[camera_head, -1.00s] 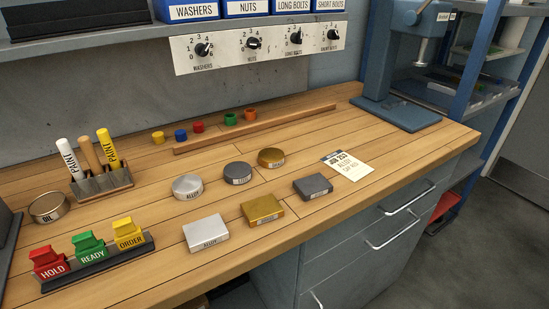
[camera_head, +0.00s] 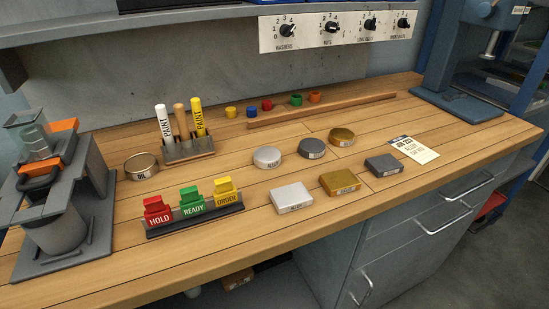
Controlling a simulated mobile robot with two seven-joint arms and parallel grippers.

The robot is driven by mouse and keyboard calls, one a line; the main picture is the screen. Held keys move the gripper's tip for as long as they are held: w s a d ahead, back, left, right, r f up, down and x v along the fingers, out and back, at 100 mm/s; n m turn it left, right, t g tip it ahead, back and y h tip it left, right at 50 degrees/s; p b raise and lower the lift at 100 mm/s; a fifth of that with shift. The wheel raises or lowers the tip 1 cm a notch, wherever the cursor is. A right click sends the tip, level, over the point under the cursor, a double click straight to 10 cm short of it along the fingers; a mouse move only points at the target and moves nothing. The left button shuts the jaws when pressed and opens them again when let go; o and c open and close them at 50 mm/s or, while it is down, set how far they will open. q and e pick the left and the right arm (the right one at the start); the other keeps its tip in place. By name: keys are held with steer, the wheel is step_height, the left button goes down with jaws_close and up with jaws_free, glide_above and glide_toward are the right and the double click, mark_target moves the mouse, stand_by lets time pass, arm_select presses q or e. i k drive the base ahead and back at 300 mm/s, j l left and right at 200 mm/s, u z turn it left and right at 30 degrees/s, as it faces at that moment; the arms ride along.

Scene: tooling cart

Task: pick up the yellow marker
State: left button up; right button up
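The yellow marker (camera_head: 198,117) is labelled PAINT and stands upright in the right slot of a dark marker holder (camera_head: 188,151) on the wooden bench. A tan marker (camera_head: 181,121) stands in the middle slot, and a white PAINT marker (camera_head: 164,122) stands in the left slot. The lower ends of all three are hidden in the holder. Neither of my grippers is in view.
An oil tin (camera_head: 141,167) sits left of the holder. A rack (camera_head: 196,222) with red, green and yellow tags stands in front. A grey machine (camera_head: 62,215) occupies the left end. Metal discs and blocks lie to the right, near a paper card (camera_head: 414,149).

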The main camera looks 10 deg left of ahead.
mark_target(198, 116)
steer(key=k+l+u, duration=0.15)
steer(key=l, duration=0.25)
steer(key=k+l+u, duration=0.2)
steer(key=l, duration=0.15)
steer(key=k+l+u, duration=0.15)
steer(key=l, duration=0.2)
